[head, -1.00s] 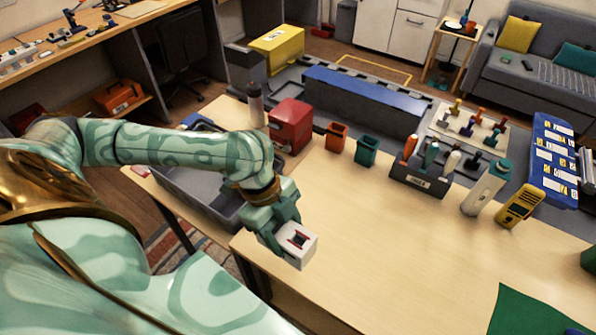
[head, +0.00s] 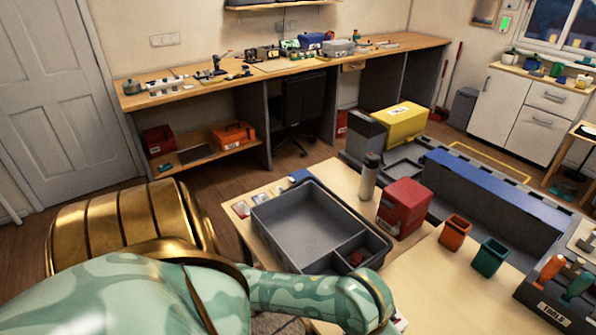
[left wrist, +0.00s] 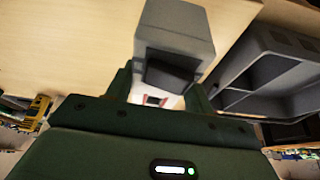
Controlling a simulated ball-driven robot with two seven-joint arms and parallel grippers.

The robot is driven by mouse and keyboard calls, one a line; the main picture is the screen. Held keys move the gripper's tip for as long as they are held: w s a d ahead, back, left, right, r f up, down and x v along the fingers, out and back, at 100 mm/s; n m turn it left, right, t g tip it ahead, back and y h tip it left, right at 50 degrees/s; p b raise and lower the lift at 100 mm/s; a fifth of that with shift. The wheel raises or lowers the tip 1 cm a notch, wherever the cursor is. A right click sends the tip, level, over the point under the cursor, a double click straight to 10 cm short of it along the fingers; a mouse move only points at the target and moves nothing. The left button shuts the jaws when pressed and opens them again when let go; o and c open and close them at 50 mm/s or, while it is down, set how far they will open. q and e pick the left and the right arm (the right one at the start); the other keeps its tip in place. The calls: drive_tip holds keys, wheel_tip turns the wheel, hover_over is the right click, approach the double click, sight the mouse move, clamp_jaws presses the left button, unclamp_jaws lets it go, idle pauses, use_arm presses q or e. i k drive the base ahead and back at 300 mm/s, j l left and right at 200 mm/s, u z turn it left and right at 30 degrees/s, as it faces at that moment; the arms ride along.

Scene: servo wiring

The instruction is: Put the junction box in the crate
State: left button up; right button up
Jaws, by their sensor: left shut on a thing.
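The crate (head: 300,225) is a grey, open tray with one large and two small compartments, on the wooden table in the head view. A small dark red thing lies in a small compartment. In the left wrist view the crate (left wrist: 285,65) is at the right, beside my gripper. In the head view my arm covers the gripper, and only a pale sliver shows at the bottom edge. My right gripper is not in view.
A red box (head: 403,208) and a grey bottle (head: 369,178) stand just beyond the crate. Orange (head: 454,232) and green (head: 489,257) cups and a tool holder (head: 560,300) are to the right. Flat cards lie by the crate's left side.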

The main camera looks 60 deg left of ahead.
sight(307, 236)
drive_tip(key=k+j, duration=0.1)
drive_tip(key=j, duration=0.3)
drive_tip(key=j+z, duration=0.1)
drive_tip(key=j, duration=0.3)
drive_tip(key=k+j, duration=0.15)
drive_tip(key=j, duration=0.2)
drive_tip(key=k+j+z, duration=0.1)
drive_tip(key=j, duration=0.3)
drive_tip(key=k+j, duration=0.1)
drive_tip(key=j, duration=0.25)
drive_tip(key=k+j+z, duration=0.1)
drive_tip(key=j, duration=0.3)
